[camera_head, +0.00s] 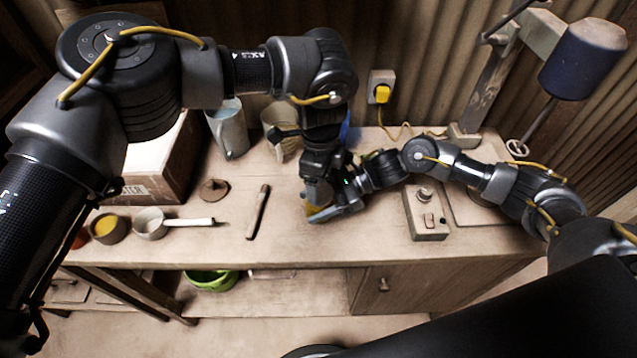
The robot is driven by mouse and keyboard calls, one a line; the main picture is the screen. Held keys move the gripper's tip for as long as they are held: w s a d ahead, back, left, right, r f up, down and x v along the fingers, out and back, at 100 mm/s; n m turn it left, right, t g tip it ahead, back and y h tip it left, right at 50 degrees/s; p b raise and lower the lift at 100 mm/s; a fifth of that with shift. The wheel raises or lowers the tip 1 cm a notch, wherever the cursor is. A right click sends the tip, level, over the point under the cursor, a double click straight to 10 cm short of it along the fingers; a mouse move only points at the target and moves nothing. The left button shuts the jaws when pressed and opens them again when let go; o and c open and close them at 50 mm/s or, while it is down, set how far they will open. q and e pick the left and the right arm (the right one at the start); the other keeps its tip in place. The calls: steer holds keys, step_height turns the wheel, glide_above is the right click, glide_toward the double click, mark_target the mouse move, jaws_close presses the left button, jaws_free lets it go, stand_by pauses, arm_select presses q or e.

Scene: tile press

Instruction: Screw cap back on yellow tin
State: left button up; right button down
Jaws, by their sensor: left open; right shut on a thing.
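The yellow tin (313,209) stands on the workbench near its front middle, mostly hidden by my two grippers. My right gripper (333,211) comes in from the right, low over the bench, and is shut on the tin. My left gripper (318,182) points down from above, right over the tin, with its jaws open. I cannot make out the cap; the top of the tin is hidden behind the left gripper.
Left on the workbench (285,243) are a cardboard box (152,175), a brown disc (214,190), a yellow-filled bowl (106,228), a white-handled pan (150,223) and a wooden stick (258,211).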

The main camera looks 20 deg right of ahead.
mark_target(319, 203)
arm_select(q)
steer(key=shift+a+r, duration=0.1)
steer(key=shift+r, duration=0.75)
steer(key=shift+w+r, duration=0.1)
steer(key=shift+r, duration=0.15)
steer(key=shift+c, duration=1.4)
steer(key=shift+r+n, duration=0.3)
steer(key=shift+r, duration=0.15)
steer(key=shift+d+r+n, duration=0.2)
steer(key=shift+r+n, duration=0.1)
steer(key=shift+n, duration=0.4)
steer(key=n, duration=0.3)
steer(key=r+n, duration=0.1)
steer(key=n, duration=0.2)
steer(key=shift+r, duration=0.15)
steer(key=n, duration=0.5)
steer(key=shift+a+r, duration=0.1)
steer(key=shift+a, duration=0.05)
steer(key=shift+f, duration=4.05)
